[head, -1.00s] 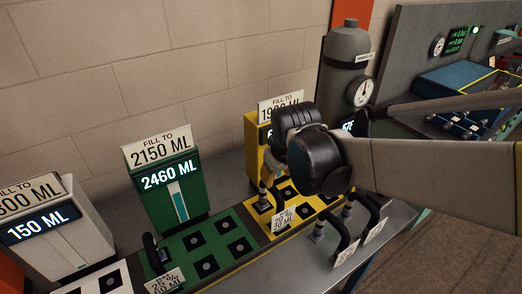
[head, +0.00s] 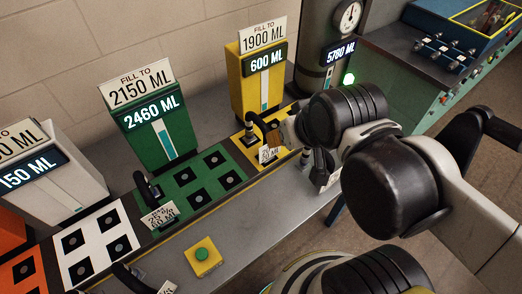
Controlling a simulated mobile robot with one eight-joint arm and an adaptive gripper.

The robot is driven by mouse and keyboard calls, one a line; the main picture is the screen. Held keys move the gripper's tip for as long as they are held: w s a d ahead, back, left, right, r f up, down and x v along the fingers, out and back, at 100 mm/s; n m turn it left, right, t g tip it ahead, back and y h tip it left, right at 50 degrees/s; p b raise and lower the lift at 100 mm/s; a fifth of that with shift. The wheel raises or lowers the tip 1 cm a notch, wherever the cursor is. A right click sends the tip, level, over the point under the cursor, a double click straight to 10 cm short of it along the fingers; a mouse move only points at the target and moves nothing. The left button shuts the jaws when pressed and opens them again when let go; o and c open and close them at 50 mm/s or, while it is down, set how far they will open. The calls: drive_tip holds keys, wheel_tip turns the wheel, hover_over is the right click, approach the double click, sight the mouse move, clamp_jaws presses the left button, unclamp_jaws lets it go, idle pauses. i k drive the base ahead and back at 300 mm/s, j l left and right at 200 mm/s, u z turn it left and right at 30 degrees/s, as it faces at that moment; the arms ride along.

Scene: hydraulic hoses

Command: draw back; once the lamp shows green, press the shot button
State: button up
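My gripper (head: 283,135) is at the yellow station, mostly hidden behind my own black wrist joint. Its fingers cannot be made out, nor whether it touches the hose fitting (head: 252,122) there.
Green (head: 160,125), yellow (head: 262,85) and white (head: 55,185) units read 2460, 600 and 150 ML. Hose ends with tags stand in the socket plates. A dark green cabinet (head: 400,70) with knobs is at the upper right. Bare grey bench surrounds the button.

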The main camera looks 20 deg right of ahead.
sight(201, 253)
drive_tip(key=u, duration=1.55)
